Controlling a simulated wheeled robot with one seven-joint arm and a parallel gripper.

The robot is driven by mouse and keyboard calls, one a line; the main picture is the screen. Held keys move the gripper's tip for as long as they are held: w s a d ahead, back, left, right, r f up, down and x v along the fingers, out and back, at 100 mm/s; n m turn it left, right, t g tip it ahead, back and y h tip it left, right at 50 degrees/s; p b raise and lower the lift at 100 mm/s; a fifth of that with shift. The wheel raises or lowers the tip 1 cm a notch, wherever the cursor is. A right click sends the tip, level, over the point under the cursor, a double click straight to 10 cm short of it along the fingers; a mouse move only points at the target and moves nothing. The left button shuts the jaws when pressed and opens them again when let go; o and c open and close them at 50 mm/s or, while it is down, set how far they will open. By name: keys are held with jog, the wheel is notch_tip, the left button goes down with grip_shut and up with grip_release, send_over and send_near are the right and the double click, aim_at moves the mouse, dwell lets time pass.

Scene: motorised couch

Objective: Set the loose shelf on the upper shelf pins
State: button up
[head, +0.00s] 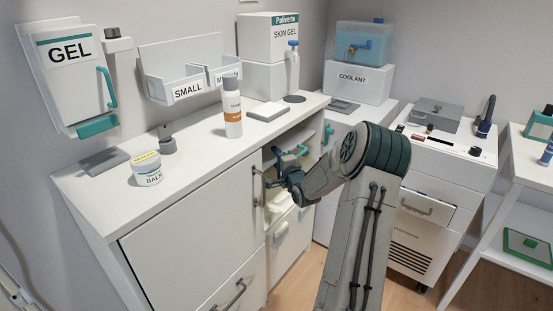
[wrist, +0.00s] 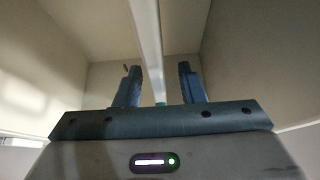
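A pale, narrow board edge (wrist: 147,35), which looks like the loose shelf, runs between the fingers. A gap shows on each side of it, so the fingers do not appear to grip it. I cannot make out the shelf pins clearly, nor what the shelf rests on.
Bay walls (wrist: 245,55) stand close on both sides of my gripper. A closed door with a handle (head: 256,186) is left of the bay. The cabinet top holds a tall bottle (head: 232,112), a jar (head: 146,170) and a grey pad (head: 104,162).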

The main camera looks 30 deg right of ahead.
jog(key=shift+f, duration=0.15)
jog(key=s+a+p, duration=0.1)
jog(key=s, duration=1.2)
jog(key=shift+s+a+p, duration=0.25)
jog(key=shift+s+p, duration=0.1)
